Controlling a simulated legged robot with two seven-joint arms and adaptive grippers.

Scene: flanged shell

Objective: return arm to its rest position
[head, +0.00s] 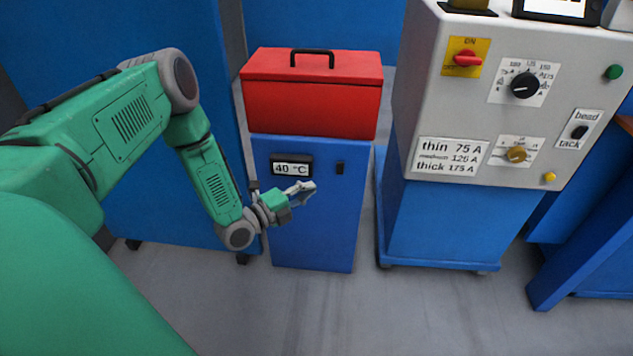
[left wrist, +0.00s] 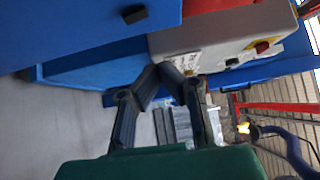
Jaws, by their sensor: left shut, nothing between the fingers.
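My left arm (head: 214,180) is green and grey and comes in from the left of the head view, bent down at the elbow. Its gripper (head: 304,189) is in front of the blue cabinet (head: 315,235), below the 40 °C display (head: 291,168). The gripper is shut and empty. In the left wrist view the dark fingers (left wrist: 175,75) come together at their tips, with nothing between them. My right gripper is in neither view.
A red box (head: 315,95) with a black handle sits on the blue cabinet. To the right stands a grey control panel (head: 460,100) with knobs and labels on a blue base (head: 440,225). A blue panel (head: 110,60) is behind my arm. Grey floor (head: 330,320) is open in front.

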